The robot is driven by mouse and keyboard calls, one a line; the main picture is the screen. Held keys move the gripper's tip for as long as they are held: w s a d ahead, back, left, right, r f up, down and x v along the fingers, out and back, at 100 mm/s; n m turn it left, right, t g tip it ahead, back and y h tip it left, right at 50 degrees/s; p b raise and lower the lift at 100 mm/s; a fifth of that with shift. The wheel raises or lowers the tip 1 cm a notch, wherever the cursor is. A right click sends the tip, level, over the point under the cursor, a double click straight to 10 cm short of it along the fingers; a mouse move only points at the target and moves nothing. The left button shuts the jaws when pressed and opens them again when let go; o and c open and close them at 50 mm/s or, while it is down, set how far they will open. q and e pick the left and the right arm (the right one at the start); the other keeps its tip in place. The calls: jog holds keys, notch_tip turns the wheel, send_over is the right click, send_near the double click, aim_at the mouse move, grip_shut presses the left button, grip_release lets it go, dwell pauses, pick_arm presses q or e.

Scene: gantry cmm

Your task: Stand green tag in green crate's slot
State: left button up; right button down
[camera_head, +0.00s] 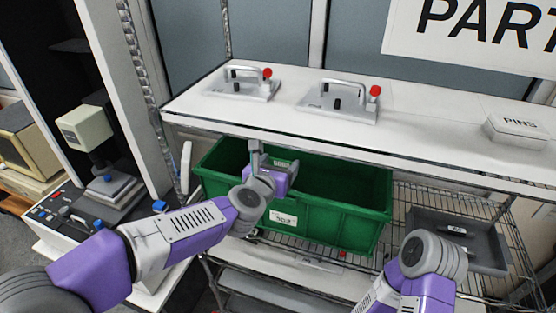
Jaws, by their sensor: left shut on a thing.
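The green crate (345,220) stands on a wire shelf under the white bench, its open top facing up. A white label (283,219) with upside-down letters is on its front wall. My left gripper (256,150) is over the left part of the crate's opening, near its back wall. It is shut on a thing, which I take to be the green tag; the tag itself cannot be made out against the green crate. The slot is not discernible either. My right arm shows at the lower right, but its gripper is not in view.
The white bench top (420,120) overhangs the crate's back. It holds two grey plates with handles and red knobs (340,98) and a box marked PINS (516,130). A dark grey tray (480,245) sits right of the crate. A control console (80,220) stands at the left.

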pick_arm(q)
notch_tip(320, 180, down, 8)
jog(key=b, duration=0.7)
dwell(0.5)
jog(key=shift+f+b, duration=0.3)
jog(key=shift+b, duration=0.25)
dwell(0.5)
jog(key=o, duration=1)
jog(key=shift+o, duration=0.2)
jog(key=shift+r, duration=0.2)
notch_tip(320, 180, up, 4)
jog(key=p, duration=0.3)
jog(key=shift+r+p, duration=0.1)
jog(key=shift+p, duration=0.3)
